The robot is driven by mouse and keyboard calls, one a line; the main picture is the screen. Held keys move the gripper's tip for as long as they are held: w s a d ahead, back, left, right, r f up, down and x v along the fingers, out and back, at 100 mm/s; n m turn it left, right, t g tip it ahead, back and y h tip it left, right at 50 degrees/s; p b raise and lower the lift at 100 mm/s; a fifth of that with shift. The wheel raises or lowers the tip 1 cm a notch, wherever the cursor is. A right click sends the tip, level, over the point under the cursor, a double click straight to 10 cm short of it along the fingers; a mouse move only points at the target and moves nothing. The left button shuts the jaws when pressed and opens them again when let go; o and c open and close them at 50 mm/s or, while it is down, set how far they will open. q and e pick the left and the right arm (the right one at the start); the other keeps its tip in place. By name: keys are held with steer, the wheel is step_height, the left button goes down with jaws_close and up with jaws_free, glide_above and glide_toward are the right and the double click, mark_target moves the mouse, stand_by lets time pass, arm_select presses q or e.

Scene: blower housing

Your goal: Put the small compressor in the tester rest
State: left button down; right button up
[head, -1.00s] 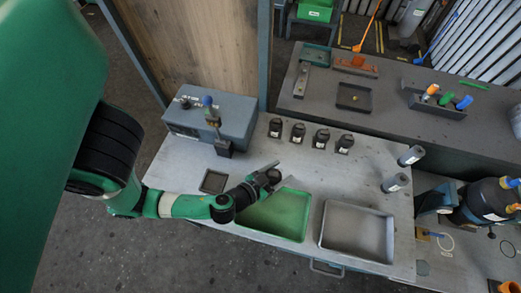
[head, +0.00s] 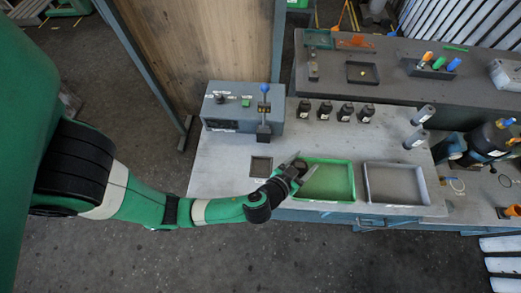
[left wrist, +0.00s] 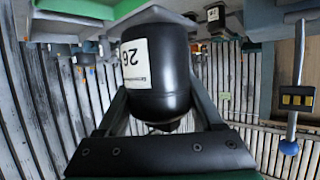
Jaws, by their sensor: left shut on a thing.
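My left gripper (head: 304,172) is shut on a small black compressor (left wrist: 155,70), a rounded cylinder with a white label reading 26 in the left wrist view. In the head view it is mostly hidden by the fingers, above the upper left corner of the green tray. The tester (head: 228,105), a blue-grey box with a blue-knobbed lever (head: 264,90), stands left of and beyond the gripper. A dark block (head: 264,131) sits at the lever's foot. I cannot tell which part is the rest. My right gripper is not in view.
Several black compressors (head: 325,110) stand in a row behind the green tray (head: 352,180). A grey tray (head: 420,170) lies to its right. A small dark square tray (head: 261,165) lies left of the gripper. Two grey cylinders (head: 416,139) stand at the bench's right end.

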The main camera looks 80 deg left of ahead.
arm_select(q)
steer(key=s+a+f+b, duration=0.3)
steer(key=b, duration=0.1)
steer(key=s+a+f+b, duration=0.2)
steer(key=a+f+b, duration=0.1)
steer(key=b, duration=0.1)
steer(key=s+a+f+b, duration=0.3)
steer(key=a+b, duration=0.1)
steer(key=shift+s, duration=0.35)
steer(key=shift+s+a+f+b, duration=0.1)
steer(key=shift+f+b, duration=0.35)
steer(key=shift+f, duration=0.5)
steer(key=shift+s+a+f+b, duration=0.1)
steer(key=shift+f+b, duration=0.3)
steer(key=shift+f, duration=0.55)
steer(key=shift+f, duration=0.1)
steer(key=shift+c, duration=0.2)
jaws_free()
steer(key=shift+f, duration=0.1)
